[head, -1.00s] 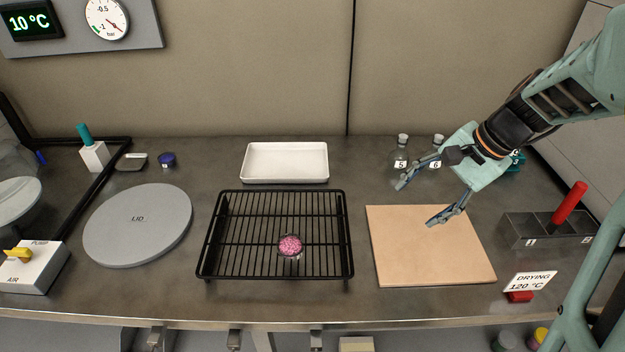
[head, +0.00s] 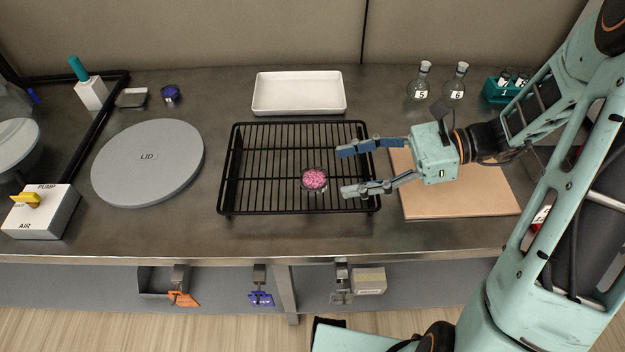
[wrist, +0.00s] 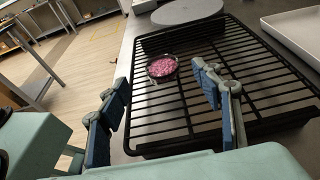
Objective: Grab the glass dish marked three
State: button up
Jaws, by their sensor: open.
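A small round glass dish (head: 314,179) filled with pink granules sits on the black wire rack, right of the rack's middle. It also shows in the wrist view (wrist: 162,67), ahead of the fingers and between their lines. No number can be read on it. My gripper (head: 342,171) is open and empty over the right side of the rack, its fingers pointing left toward the dish. The fingertips are a short way right of the dish and apart from it. In the wrist view, my gripper (wrist: 157,92) shows both blue-padded fingers spread wide.
The black wire rack (head: 240,199) stands mid-bench. A white tray (head: 298,110) lies behind it, a grey round lid (head: 148,175) to its left, a tan board (head: 470,201) to its right. Flasks marked 5 (head: 420,82) and 6 (head: 455,84) stand at the back right.

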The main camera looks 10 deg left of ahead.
aim_at(301, 179)
jog(key=b+x, duration=0.1)
jog(key=x, duration=0.5)
jog(key=shift+w+f, duration=0.1)
jog(key=c, duration=1.2)
jog(key=shift+c, duration=0.2)
